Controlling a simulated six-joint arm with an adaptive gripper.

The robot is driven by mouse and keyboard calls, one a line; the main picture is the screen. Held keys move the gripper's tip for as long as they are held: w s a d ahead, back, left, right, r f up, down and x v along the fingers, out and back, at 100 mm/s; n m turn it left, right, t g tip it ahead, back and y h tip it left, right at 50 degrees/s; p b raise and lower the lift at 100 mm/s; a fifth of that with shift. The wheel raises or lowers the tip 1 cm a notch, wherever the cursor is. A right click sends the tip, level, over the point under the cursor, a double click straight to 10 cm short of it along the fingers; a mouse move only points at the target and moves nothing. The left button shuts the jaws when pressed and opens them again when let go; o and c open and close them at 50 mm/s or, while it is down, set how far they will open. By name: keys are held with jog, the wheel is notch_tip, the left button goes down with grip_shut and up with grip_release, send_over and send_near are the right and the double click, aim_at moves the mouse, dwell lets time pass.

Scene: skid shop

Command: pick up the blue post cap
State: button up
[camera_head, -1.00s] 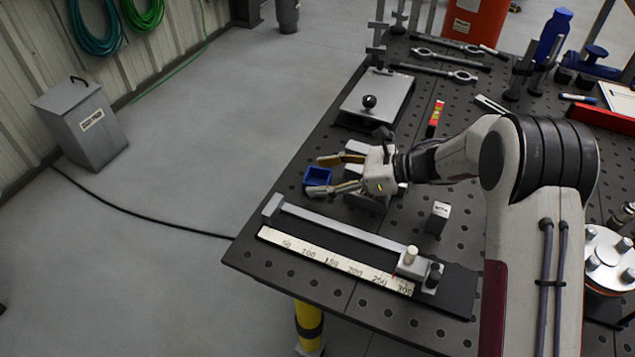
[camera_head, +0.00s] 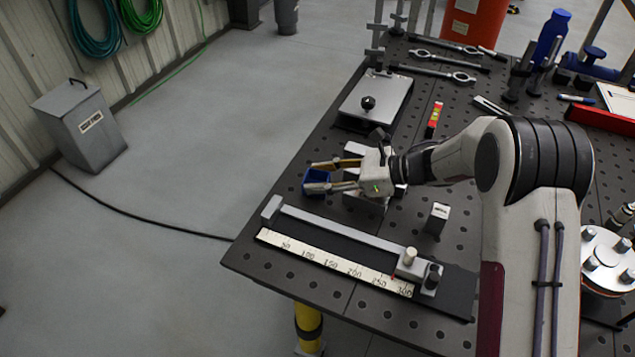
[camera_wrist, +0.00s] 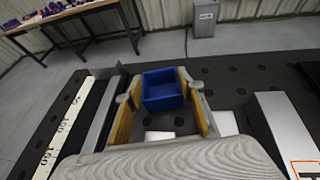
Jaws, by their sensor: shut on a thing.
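The blue post cap (camera_head: 316,176) is a small open-topped square box near the left edge of the dark perforated table (camera_head: 330,290). My gripper (camera_head: 320,177) reaches it from the right in the head view, with one finger along its far side and one along its near side. In the wrist view the cap (camera_wrist: 162,89) sits between the two fingertips of my gripper (camera_wrist: 164,93), its hollow facing up. The jaws are shut on it. Whether it is clear of the table cannot be told.
A stop fence with a ruler (camera_head: 335,262) lies in front of my gripper. Grey metal blocks (camera_head: 366,200) lie under my wrist. A plate with a black knob (camera_head: 375,100) and a red level (camera_head: 433,119) are behind. A small upright block (camera_head: 437,218) stands at right.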

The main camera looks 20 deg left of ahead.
jog(key=shift+r, duration=0.1)
notch_tip(320, 180, up, 10)
dwell(0.7)
